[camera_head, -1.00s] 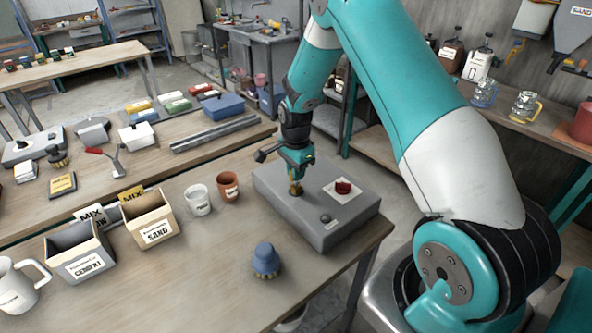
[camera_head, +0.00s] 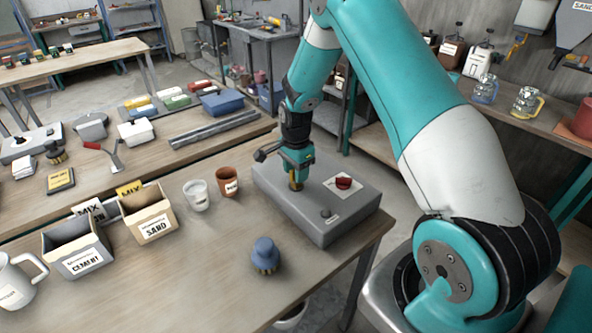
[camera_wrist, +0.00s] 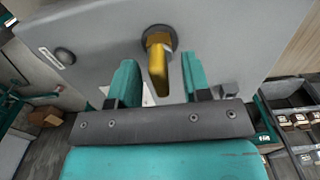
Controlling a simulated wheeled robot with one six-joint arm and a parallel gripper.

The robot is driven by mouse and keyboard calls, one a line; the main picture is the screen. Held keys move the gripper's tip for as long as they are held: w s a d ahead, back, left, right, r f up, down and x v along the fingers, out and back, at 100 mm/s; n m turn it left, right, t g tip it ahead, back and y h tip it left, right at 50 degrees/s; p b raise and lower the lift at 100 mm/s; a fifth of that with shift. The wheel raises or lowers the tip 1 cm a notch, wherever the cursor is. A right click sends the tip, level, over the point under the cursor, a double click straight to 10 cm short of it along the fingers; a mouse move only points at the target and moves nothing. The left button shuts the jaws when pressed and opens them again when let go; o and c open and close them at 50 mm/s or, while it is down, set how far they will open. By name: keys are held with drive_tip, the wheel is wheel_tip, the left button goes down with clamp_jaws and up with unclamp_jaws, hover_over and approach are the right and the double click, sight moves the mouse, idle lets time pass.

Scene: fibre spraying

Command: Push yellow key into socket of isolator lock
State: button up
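The isolator lock is a grey box (camera_head: 345,227) on the right end of the near table. The yellow key (camera_head: 296,183) stands upright at its top, under my gripper (camera_head: 296,170). In the wrist view the key (camera_wrist: 158,72) meets the dark round socket (camera_wrist: 160,37) in the grey face; how deep it sits I cannot tell. My gripper's two teal fingers (camera_wrist: 161,82) are on either side of the key, with a visible gap on each side. The gripper is open and the key is between the fingers, not clamped.
A red switch on a white plate (camera_head: 343,184) and a dark knob (camera_head: 326,212) are on the box. A brown cup (camera_head: 227,182), a white cup (camera_head: 196,195) and a blue-topped brush (camera_head: 265,255) stand left of it. The table front is clear.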

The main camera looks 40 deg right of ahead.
drive_tip(key=shift+r, duration=0.1)
wheel_tip(320, 180, up, 17)
drive_tip(key=b, duration=0.4)
drive_tip(key=shift+r, duration=0.1)
idle(0.3)
drive_tip(key=s+a+r+n+y+b, duration=0.15)
drive_tip(key=s+a+r+n, duration=0.25)
drive_tip(key=s+a+n, duration=0.95)
drive_tip(key=s+a+n+y, duration=0.2)
drive_tip(key=s+a+n, duration=0.8)
drive_tip(key=s, duration=0.4)
drive_tip(key=shift+s+a+f+n+y, duration=0.3)
drive_tip(key=shift+s+f+n+y, duration=0.1)
drive_tip(key=shift+n, duration=0.25)
drive_tip(key=shift+w+d, duration=0.1)
